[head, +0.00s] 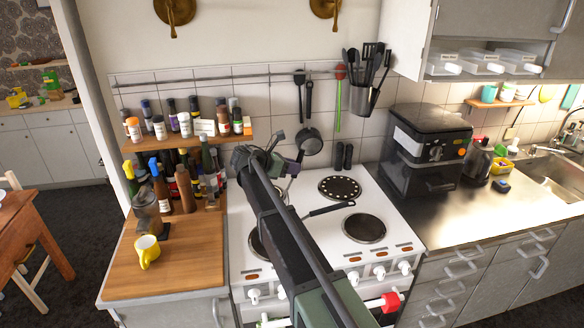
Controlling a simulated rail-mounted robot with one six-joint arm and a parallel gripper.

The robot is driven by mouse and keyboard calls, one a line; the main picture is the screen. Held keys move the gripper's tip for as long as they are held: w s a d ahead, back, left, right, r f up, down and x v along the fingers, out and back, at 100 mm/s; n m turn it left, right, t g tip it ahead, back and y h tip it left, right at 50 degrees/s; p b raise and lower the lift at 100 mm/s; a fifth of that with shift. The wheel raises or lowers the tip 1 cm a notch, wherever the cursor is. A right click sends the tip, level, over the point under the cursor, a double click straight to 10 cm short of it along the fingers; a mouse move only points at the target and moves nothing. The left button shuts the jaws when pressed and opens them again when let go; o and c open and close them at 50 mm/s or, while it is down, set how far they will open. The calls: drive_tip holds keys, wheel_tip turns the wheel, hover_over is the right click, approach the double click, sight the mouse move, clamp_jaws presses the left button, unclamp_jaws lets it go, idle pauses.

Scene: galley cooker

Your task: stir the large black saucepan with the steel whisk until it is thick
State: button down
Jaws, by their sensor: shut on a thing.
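My gripper (284,168) is above the back left of the white cooker (410,238), partly hidden by my own arm. It is shut on a thin steel thing, seemingly the whisk (288,187), of which only a sliver shows just below it. A black pan handle (330,209) sticks out to the right from behind my arm over the hob. The body of that pan, its contents and the whisk's lower end are hidden, so I cannot tell whether the whisk is inside the pan or how thick the contents are.
Two right-hand hotplates (363,228) are bare. A wooden counter with a yellow mug (147,251) and crowded bottle shelves (190,140) is on the left. A small pan (310,142) hangs on the wall behind. A black coffee machine (428,145) stands on the right worktop.

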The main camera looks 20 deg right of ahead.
sight(299, 155)
drive_tip(key=shift+r, duration=0.1)
wheel_tip(299, 155, up, 5)
drive_tip(key=p, duration=0.5)
idle(0.7)
